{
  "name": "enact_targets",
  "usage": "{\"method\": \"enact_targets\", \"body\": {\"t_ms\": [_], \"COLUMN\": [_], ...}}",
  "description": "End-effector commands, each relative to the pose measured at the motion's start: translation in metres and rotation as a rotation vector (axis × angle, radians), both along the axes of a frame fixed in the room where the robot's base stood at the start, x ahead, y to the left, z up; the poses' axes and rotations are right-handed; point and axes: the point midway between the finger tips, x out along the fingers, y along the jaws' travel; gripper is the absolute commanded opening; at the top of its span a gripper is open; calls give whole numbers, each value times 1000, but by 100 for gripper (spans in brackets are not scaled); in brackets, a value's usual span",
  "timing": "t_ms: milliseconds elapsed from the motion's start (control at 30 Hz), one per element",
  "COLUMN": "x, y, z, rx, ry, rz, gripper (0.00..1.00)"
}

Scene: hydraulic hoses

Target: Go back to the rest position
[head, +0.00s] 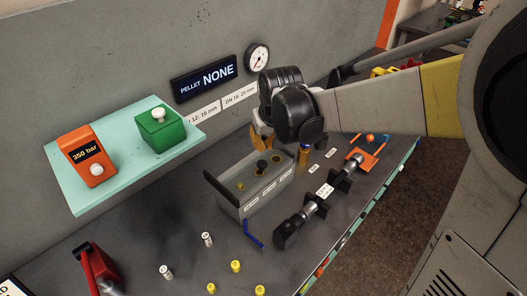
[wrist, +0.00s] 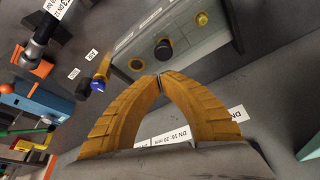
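My gripper (head: 264,147) is above the back of the workbench, beside the rear of a grey box. In the wrist view, the two orange fingers of my gripper (wrist: 160,77) meet at their tips with nothing visible between them. The grey box (head: 236,207) has round holes in its top and a black knob (head: 262,165). The box also shows in the wrist view (wrist: 204,65), just beyond the fingertips. The fingers look empty, and whether they touch the box cannot be told.
A hose assembly (head: 312,205) lies in front of the box. A mint shelf (head: 77,201) carries an orange 350 bar unit (head: 85,155) and a green button box (head: 160,129). Several small fittings (head: 236,266) stand at the front. A red device (head: 97,268) is at left.

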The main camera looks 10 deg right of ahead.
Motion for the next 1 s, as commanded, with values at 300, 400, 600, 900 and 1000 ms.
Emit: {"method": "enact_targets", "body": {"t_ms": [300,400,600,900,1000], "x": [-19,-20,-35,-116,-143], "y": [-2,-3,-9,-39,-47], "z": [51,56,57,46,35], "rx": [0,0,2,12,15], "ry": [0,0,-17,-129,-169], "rz": [0,0,-9,-61,-79], "gripper": [0,0,0,0,0]}}
